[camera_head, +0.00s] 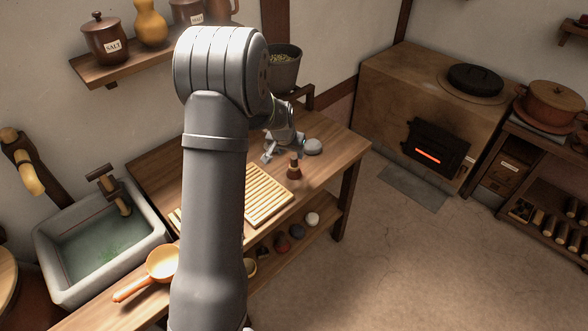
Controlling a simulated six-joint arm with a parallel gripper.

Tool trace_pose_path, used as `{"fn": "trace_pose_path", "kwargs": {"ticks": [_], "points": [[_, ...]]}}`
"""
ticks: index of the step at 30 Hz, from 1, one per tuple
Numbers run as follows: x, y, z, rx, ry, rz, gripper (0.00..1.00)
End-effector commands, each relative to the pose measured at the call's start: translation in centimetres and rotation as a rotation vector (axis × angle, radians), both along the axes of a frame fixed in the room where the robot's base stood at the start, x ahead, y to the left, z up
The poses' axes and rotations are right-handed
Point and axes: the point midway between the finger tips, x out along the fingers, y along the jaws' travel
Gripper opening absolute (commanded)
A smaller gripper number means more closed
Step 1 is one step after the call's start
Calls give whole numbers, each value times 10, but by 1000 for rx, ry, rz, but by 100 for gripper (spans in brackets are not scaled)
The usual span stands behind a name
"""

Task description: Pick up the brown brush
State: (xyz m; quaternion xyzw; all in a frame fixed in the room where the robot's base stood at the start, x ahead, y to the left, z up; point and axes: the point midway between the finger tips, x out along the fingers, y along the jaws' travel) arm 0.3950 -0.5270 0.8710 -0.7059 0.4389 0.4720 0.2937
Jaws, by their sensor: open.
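The brown brush (294,170) is small, with a dark narrow handle on top and a wider reddish-brown base. It stands upright on the wooden table, close to the table's front edge. My gripper (269,156) is open just to the left of and slightly behind the brush, low over the table. It looks apart from the brush, though the exact gap is hard to tell. My own arm covers much of the left part of the table.
A grey bucket (284,70) stands behind. A sink (55,284) and wooden ladle (160,266) are at left; a stove (385,85) is at right.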

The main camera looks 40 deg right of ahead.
Motion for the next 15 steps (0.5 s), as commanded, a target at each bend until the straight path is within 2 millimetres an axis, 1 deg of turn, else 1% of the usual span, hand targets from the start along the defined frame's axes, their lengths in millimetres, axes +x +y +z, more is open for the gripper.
{"fn": "trace_pose_path", "kwargs": {"ticks": [1,3,11,15], "points": [[1,-3,-8,0,0,0,54],[3,-6,-15,0,0,0,54],[4,-12,-29,0,0,0,54],[2,-20,-48,2,1,-1,54]]}}
